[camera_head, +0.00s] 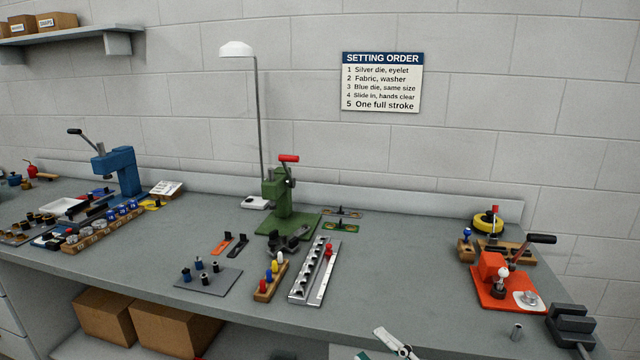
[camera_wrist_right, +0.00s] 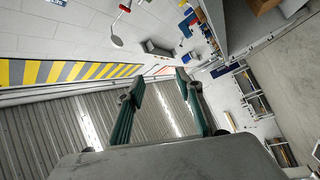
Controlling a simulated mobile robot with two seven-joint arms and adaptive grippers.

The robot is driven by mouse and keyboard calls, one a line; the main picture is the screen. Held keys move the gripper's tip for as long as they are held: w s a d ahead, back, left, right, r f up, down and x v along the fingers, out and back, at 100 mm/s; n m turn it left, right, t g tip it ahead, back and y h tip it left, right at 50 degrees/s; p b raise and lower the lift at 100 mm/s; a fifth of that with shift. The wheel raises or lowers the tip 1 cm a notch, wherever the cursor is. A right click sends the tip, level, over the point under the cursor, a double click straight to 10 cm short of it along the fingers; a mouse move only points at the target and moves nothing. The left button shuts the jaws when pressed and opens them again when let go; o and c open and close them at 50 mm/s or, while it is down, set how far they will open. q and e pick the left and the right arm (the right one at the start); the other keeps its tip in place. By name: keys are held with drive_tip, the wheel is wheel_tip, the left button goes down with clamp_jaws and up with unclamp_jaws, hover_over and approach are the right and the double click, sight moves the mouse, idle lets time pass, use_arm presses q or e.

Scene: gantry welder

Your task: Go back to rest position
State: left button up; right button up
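My left gripper is not in view.
A lamp (camera_head: 237,49) rises behind. The right wrist view shows a striped wall band (camera_wrist_right: 80,72) and a shutter (camera_wrist_right: 50,130).

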drive_tip(key=s+d+f+m+h, duration=0.2)
drive_tip(key=d+f+m+h, duration=0.15)
drive_tip(key=f+m, duration=0.35)
drive_tip(key=s+d+f+m+h, duration=0.3)
drive_tip(key=f+m+h, duration=0.15)
drive_tip(key=f, duration=0.55)
drive_tip(key=s+d+f+m+g+h, duration=0.3)
drive_tip(key=s+f+m+g, duration=0.1)
drive_tip(key=s+f, duration=0.7)
wheel_tip(320, 180, down, 2)
drive_tip(key=shift+f+m+g, duration=0.1)
drive_tip(key=shift+m+g, duration=0.2)
drive_tip(key=shift+m, duration=0.35)
